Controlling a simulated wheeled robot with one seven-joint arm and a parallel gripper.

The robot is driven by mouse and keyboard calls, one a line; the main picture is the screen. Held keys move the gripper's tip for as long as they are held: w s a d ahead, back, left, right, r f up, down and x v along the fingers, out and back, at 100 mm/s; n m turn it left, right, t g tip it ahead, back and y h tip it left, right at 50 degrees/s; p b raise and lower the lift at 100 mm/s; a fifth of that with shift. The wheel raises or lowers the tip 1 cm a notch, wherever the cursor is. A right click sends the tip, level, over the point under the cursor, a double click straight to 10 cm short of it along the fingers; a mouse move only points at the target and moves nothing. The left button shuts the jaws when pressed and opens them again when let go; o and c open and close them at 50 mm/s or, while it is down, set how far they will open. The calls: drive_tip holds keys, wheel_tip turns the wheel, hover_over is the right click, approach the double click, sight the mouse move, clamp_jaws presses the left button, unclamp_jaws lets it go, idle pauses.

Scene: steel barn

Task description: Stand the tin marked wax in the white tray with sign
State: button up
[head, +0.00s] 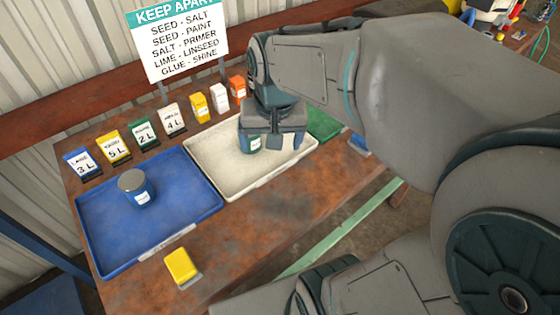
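The white tray (225,185) lies on the rusty brown table, right of a blue tray (130,262). My gripper (271,143) points down over the white tray. A small dark green tin (252,146) with a pale label shows at its left side, low in or just above the tray; my gripper hides most of it. Whether the fingers touch it, I cannot tell. A blue tin (137,190) with a grey lid and white label stands upright in the blue tray. The words on both tins are too small to read, so I cannot tell which is marked wax.
A "KEEP APART" sign (178,38) stands behind the trays. Several coloured containers and volume cards, such as a yellow one (199,107), line the back edge. A green item (322,124) lies right of the white tray. A yellow block (180,266) sits near the front edge.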

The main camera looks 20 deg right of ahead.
drive_tip(key=s+f+n, duration=0.2)
drive_tip(key=s+n, duration=0.1)
drive_tip(key=s, duration=0.4)
drive_tip(key=shift+t, duration=0.4)
idle(0.6)
